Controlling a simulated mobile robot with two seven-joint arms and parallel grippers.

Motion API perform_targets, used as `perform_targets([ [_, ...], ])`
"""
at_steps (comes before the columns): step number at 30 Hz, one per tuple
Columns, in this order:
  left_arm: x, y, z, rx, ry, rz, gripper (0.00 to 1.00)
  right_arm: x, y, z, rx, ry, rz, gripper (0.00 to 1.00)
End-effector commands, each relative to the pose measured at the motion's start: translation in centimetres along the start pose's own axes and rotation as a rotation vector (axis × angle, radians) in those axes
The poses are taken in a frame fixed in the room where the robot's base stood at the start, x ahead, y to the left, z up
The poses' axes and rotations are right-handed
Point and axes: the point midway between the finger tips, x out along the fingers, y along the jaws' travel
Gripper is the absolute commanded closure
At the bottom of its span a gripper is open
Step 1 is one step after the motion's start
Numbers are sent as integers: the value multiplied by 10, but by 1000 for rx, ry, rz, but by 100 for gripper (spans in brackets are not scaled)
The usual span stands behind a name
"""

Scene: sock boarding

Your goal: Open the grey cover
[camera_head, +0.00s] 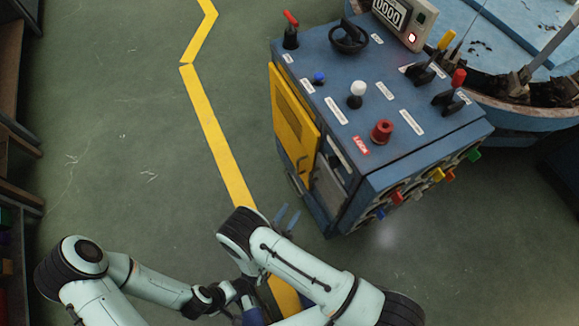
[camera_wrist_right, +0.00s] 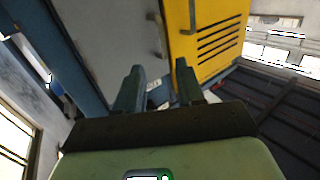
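The grey cover (camera_head: 328,191) is a flat panel low on the side of the blue cabinet, beside the yellow cover (camera_head: 290,118). In the right wrist view the grey cover (camera_wrist_right: 115,35) fills the upper left, with a slim handle (camera_wrist_right: 159,38) near its edge by the yellow cover (camera_wrist_right: 215,40). My right gripper (camera_head: 287,216) is just left of the cabinet's lower part, partly hidden behind my arm. Its two fingers (camera_wrist_right: 158,88) are apart, with nothing clearly held between them. Contact with the cover cannot be told. My left arm's dark wrist (camera_head: 207,299) shows; its fingers cannot be made out.
The blue cabinet (camera_head: 440,150) carries knobs, levers and a red button (camera_head: 381,131) on top. A round blue machine (camera_head: 530,115) stands behind at right. Shelves (camera_head: 15,140) line the left edge. Green floor with a yellow line (camera_head: 215,130) is clear between.

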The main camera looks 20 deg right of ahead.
Motion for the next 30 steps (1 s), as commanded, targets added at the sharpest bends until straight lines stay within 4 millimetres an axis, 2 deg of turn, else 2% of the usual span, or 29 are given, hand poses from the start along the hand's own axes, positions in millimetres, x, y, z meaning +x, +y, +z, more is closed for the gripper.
perform_targets([
  [3,2,0,0,0,1,0,100,-1,-1,-3,7,31,6,62],
  [7,2,0,-1,0,2,0,100,11,0,-4,8,34,9,62],
  [21,6,-2,-8,-2,21,-1,100,104,1,-7,7,32,10,62],
  [25,7,-3,-10,-2,26,-1,100,120,0,-7,9,31,8,62],
  [30,7,-3,-11,-2,30,-1,100,130,0,-7,7,29,8,62],
])
